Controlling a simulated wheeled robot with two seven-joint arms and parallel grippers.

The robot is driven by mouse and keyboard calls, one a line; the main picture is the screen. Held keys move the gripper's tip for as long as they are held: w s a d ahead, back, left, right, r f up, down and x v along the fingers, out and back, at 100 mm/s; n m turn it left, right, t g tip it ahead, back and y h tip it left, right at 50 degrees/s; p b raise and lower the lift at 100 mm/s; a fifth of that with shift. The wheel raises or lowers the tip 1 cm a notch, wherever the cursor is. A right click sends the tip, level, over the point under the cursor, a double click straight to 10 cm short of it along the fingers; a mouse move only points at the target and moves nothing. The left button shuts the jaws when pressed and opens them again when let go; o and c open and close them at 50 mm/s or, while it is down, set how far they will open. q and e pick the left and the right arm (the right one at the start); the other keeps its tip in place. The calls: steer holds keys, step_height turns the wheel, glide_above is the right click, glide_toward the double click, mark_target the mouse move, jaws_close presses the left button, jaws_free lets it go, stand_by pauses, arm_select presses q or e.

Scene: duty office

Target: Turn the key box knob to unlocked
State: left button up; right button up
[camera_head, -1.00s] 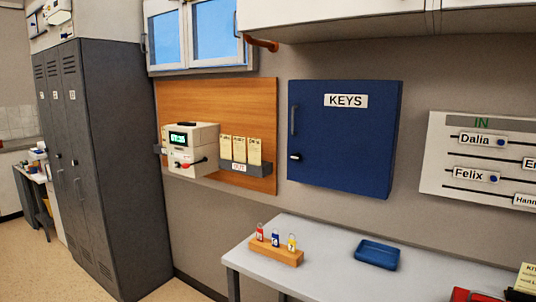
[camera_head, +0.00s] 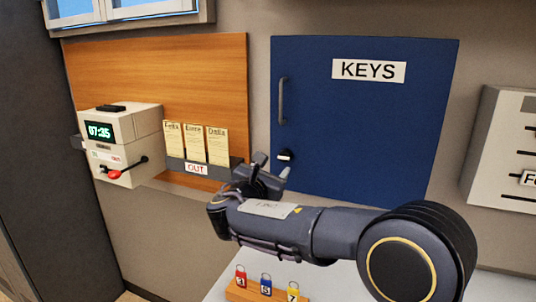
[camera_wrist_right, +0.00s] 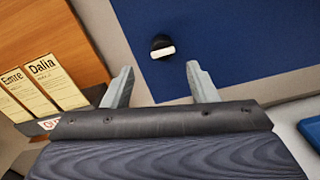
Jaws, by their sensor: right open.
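The blue key box (camera_head: 350,120) hangs on the wall with a KEYS label and a vertical handle. Its knob (camera_head: 285,155) is black with a white bar, low on the left of the door. In the right wrist view the knob (camera_wrist_right: 162,47) lies ahead of and between the open fingertips, and its white bar is nearly level in that picture. My right gripper (camera_head: 272,168) is open and empty, just below and left of the knob; the right wrist view also shows its fingers (camera_wrist_right: 162,84), apart from the knob. My left gripper is out of view.
A time clock (camera_head: 118,142) and a card rack marked OUT (camera_head: 196,169) are on a wooden board (camera_head: 160,75) left of the box. Below, a wooden block (camera_head: 252,292) with several numbered padlocks stands on the pale table (camera_head: 345,280). A name board (camera_head: 505,150) is at the right.

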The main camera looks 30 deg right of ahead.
mark_target(283, 159)
steer(key=p+x, duration=0.1)
steer(key=x, duration=0.6)
steer(key=shift+s+d, duration=0.1)
steer(key=shift+s, duration=0.05)
steer(key=c, duration=1)
steer(key=shift+o, duration=0.2)
steer(key=shift+f+m+b, duration=0.2)
steer(key=shift+m+b, duration=0.2)
steer(key=shift+b, duration=0.15)
steer(key=m+b, duration=1.3)
steer(key=b, duration=0.2)
steer(key=shift+f, duration=0.1)
steer(key=shift+m+b, duration=1.65)
steer(key=shift+m, duration=0.45)
steer(key=shift+s, duration=0.1)
steer(key=o, duration=1)
steer(key=shift+c, duration=0.2)
